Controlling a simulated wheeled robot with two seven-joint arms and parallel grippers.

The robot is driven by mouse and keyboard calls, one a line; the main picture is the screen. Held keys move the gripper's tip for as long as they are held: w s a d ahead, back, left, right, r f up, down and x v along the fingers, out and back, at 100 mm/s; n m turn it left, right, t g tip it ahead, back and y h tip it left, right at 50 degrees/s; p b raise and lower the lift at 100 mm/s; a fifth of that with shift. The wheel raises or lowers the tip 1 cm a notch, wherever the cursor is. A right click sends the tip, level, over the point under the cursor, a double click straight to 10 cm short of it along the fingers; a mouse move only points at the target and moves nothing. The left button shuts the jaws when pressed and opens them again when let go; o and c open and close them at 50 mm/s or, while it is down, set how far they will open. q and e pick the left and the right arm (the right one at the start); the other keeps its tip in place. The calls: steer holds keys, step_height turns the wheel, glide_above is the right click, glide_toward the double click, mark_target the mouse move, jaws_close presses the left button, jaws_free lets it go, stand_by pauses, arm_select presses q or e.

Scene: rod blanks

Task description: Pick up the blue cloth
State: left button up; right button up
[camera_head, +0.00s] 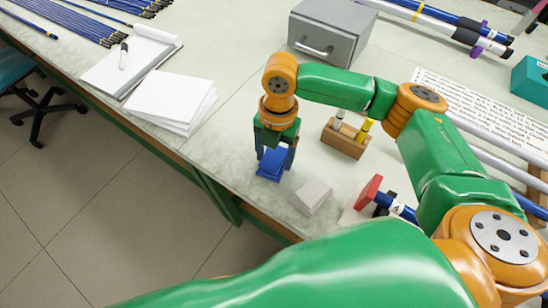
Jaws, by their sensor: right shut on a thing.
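My right gripper (273,153) points straight down at the table near its front edge, at the middle of the head view. Its fingers are shut on the blue cloth (270,165), a small folded blue piece between and just below the fingertips. I cannot tell whether the cloth still touches the table top. My left gripper is not in view.
A pale block (312,195) lies just right of the cloth. A wooden holder (343,140) with marker-like items stands behind it. A grey metal box (328,36) is at the back. Paper stacks (172,97) and blue rods (75,20) lie left. Bare table surrounds the gripper's left side.

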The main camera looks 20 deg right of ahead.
steer(key=shift+r, duration=1.3)
steer(key=s+d+r, duration=0.5)
steer(key=s+r, duration=0.5)
steer(key=s, duration=0.3)
steer(key=shift+d+r, duration=0.2)
